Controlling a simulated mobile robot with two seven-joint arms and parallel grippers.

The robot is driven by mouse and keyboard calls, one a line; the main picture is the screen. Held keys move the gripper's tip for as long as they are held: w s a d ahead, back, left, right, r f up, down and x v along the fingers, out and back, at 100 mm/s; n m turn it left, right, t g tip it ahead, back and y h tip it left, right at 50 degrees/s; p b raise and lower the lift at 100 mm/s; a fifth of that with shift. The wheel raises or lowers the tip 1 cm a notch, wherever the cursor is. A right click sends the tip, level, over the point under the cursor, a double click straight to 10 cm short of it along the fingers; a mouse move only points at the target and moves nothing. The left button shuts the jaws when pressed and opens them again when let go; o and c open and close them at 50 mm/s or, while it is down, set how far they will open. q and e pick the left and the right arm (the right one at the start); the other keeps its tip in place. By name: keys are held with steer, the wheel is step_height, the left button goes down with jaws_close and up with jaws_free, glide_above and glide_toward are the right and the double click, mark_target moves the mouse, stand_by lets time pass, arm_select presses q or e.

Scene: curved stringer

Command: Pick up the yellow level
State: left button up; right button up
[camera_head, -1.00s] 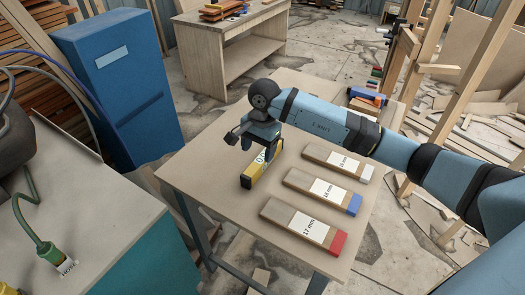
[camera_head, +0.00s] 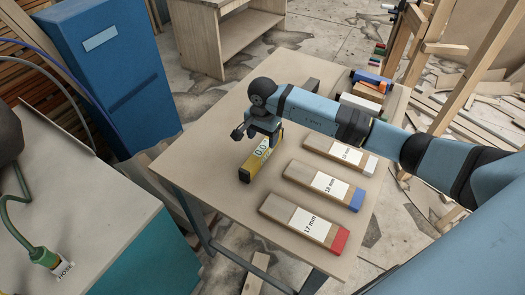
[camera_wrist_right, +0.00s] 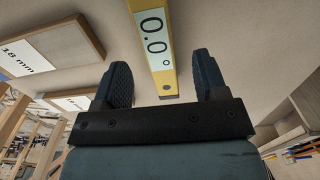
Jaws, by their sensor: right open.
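The yellow level (camera_head: 252,165) stands on its narrow side on the wooden table (camera_head: 225,195), near its left part. It has a white display reading 0.0. My right gripper (camera_head: 262,132) is over the level's far part in the head view. In the right wrist view the level (camera_wrist_right: 160,72) lies between the two dark fingers of my right gripper (camera_wrist_right: 165,85), with a gap on each side. The jaws are open and hold nothing. The level's far end is partly hidden by the gripper in the head view. My left gripper is not in view.
Wooden blocks marked 17 mm (camera_head: 290,217), 18 mm (camera_head: 312,184) and one with a white end (camera_head: 330,152) lie to the right of the level. Coloured items (camera_head: 368,88) lie at the table's far right. A blue cabinet (camera_head: 110,75) stands left.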

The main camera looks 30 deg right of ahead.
mark_target(263, 148)
steer(key=shift+s+f, duration=0.1)
steer(key=shift+f, duration=0.25)
steer(key=f+p, duration=0.1)
steer(key=f, duration=0.2)
steer(key=shift+s+a+f+p, duration=0.2)
steer(key=shift+f+p, duration=0.05)
steer(key=shift+p, duration=0.1)
steer(key=shift+f, duration=0.55)
steer(key=c, duration=1)
steer(key=shift+c, duration=0.6)
steer(key=shift+r, duration=0.15)
